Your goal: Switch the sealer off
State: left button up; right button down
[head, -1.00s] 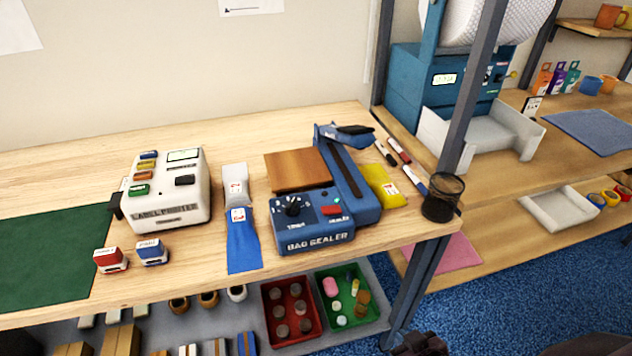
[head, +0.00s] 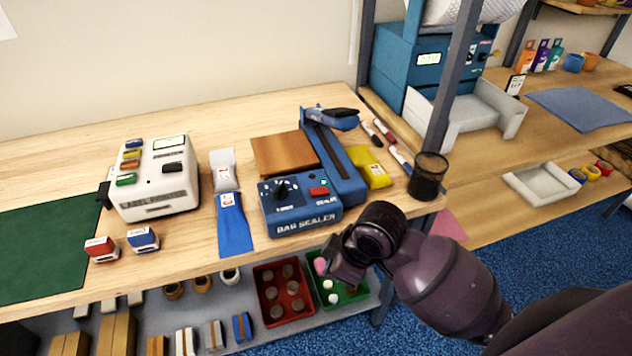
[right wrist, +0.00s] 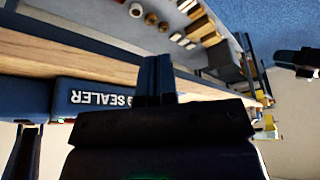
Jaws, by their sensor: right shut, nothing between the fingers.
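The blue bag sealer (head: 300,218) stands on the wooden bench. Its front panel has a black dial (head: 284,188) and a red switch (head: 318,191) with a small lit green lamp (head: 324,182) beside it. Its sealing arm (head: 333,160) runs back on the right. My right gripper (head: 340,270) is in front of the bench edge, below and in front of the sealer, apart from it. In the right wrist view its fingers (right wrist: 156,78) are together and empty, and the sealer's lettered front (right wrist: 95,98) shows at the left; the switch is hidden there. My left gripper is not in view.
A blue pouch (head: 234,225) lies left of the sealer and a yellow pouch (head: 372,168) right of it. A mesh cup (head: 427,178) stands by the grey post (head: 450,90). A label printer (head: 155,185) stands further left.

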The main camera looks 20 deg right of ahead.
jog(key=w+r+n+g, duration=0.1)
jog(key=w+r+n, duration=0.2)
jog(key=w, duration=0.2)
jog(key=n+g+h, duration=0.2)
jog(key=n, duration=0.2)
send_near(314, 191)
jog(key=f, duration=0.4)
jog(key=f+b, duration=0.1)
jog(key=f, duration=0.1)
jog(key=shift+s+a, duration=0.15)
jog(key=shift+a, duration=0.1)
jog(key=shift+a+f, duration=0.15)
jog(key=shift+f, duration=0.6)
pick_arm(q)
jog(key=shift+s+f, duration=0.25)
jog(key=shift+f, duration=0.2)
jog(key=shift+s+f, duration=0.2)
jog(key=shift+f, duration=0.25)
